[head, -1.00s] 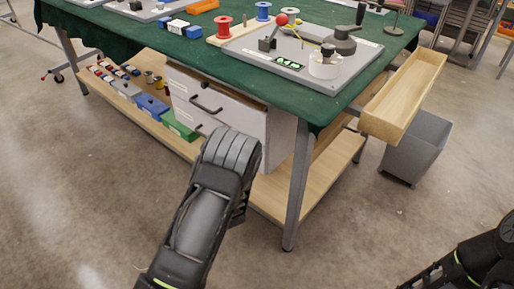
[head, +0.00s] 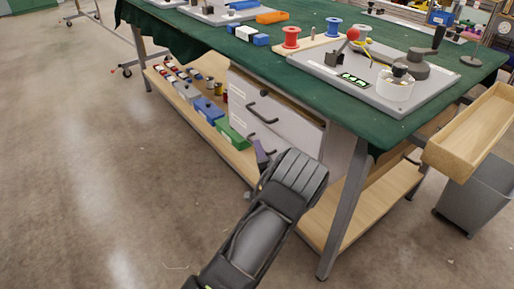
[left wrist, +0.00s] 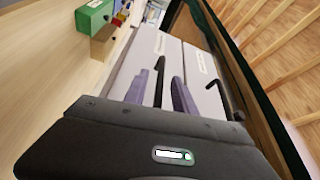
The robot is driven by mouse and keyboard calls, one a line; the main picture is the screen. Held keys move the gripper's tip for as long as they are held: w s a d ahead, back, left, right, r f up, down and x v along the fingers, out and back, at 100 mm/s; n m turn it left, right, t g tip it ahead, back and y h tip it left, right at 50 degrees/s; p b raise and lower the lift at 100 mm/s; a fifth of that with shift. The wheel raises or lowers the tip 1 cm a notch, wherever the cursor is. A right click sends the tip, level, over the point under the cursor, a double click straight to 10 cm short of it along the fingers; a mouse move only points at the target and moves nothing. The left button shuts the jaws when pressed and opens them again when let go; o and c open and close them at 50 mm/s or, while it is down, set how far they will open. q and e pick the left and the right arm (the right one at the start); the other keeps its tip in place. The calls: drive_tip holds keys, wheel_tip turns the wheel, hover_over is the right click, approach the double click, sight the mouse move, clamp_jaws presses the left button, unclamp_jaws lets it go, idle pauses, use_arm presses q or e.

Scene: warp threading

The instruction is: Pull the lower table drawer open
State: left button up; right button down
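The white drawer unit (head: 300,131) stands under the green-covered table, with two black bar handles on its front. The upper handle (head: 262,114) is clear of my gripper and also shows in the left wrist view (left wrist: 219,95). The lower drawer's front (left wrist: 148,50) looks flush with the unit. My left gripper (head: 262,155) is at the lower drawer's front and partly covers it in the head view. In the left wrist view its two purple fingers are open, one on each side of the lower handle (left wrist: 158,82), with gaps visible. My right gripper is not in view.
A wooden lower shelf (head: 240,160) holds a green box (head: 232,134), a blue box (head: 208,109) and small items left of the drawers. A table leg (head: 345,215) stands right of my gripper. A wooden tray (head: 470,132) and a grey bin (head: 475,195) are at the right. Floor at left is clear.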

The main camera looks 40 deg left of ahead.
use_arm(q)
drive_tip(key=shift+x, duration=1.55)
drive_tip(key=shift+c, duration=0.4)
clamp_jaws()
